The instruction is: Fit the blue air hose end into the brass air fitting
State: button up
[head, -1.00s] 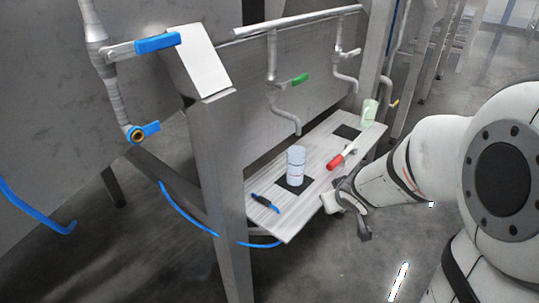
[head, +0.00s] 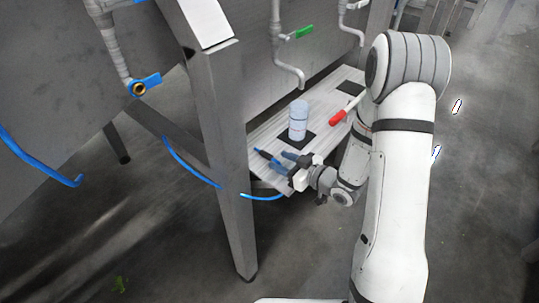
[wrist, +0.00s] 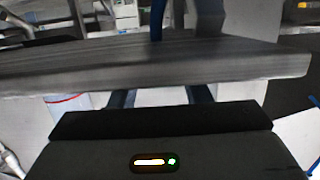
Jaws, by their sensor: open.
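The brass air fitting (head: 139,89) is a round ring facing outward beside a blue-handled valve, left of the near post in the head view. The blue air hose end (head: 268,157) has a dark tip and lies at the near left end of the shelf. My gripper (head: 287,162) is open at that shelf end, very close to the hose end. Whether they touch is unclear. In the wrist view my fingers (wrist: 160,96) are apart by the shelf edge, partly hidden, and a blue vertical strip, likely hose (wrist: 157,20), shows beyond it.
The shelf (head: 322,92) also holds a pale blue cylinder (head: 298,120) on a dark mat and a red-handled tool (head: 339,117). A metal post (head: 225,150) stands between shelf and fitting. The hose (head: 190,165) hangs behind the post. Pipes with a green-handled valve (head: 299,33) hang above.

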aim_at(272, 157)
jog(key=p+x, duration=0.1)
jog(key=x, duration=0.4)
jog(key=shift+w, duration=0.1)
jog(key=shift+c, duration=0.2)
grip_shut()
